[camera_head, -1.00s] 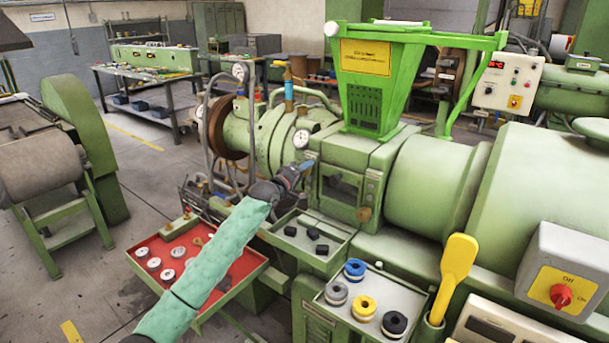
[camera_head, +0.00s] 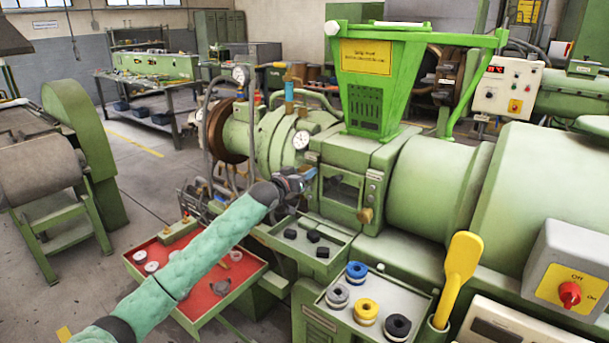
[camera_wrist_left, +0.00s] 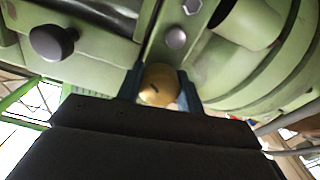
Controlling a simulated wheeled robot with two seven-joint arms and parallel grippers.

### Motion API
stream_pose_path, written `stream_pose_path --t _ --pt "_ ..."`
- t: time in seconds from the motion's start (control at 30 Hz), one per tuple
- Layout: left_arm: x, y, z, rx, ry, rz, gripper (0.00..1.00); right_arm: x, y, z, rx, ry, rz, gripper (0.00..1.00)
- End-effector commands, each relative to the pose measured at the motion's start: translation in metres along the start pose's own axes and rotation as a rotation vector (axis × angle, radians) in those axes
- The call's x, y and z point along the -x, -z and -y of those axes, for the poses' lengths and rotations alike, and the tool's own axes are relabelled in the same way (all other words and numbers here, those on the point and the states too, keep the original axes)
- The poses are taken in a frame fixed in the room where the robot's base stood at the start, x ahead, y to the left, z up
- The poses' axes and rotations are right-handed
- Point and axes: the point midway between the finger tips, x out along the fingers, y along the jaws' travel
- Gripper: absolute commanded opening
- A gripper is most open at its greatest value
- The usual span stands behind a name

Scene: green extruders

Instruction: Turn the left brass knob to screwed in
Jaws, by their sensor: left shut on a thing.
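A second brass knob (camera_head: 365,215) is on the lower right of that block, apart from the gripper. My right gripper is not in view.
A red tray (camera_head: 235,262) with round pieces lies under my left arm. A green-rimmed tray (camera_head: 285,247) with dark knobs is just below the gripper. In the wrist view a dark round knob (camera_wrist_left: 52,42) stands left of the brass one.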

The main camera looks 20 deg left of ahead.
Motion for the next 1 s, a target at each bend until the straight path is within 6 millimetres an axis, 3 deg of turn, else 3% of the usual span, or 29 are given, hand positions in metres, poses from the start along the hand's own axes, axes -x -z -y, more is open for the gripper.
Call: stream_pose_path --t 0.57,1.0 --pt "0.000 -0.003 0.001 -0.547 -0.001 0.005 0.14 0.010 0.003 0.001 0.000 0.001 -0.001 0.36" --pt "0.000 -0.002 0.002 -0.866 -0.001 0.004 0.14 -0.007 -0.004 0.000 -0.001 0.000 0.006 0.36"
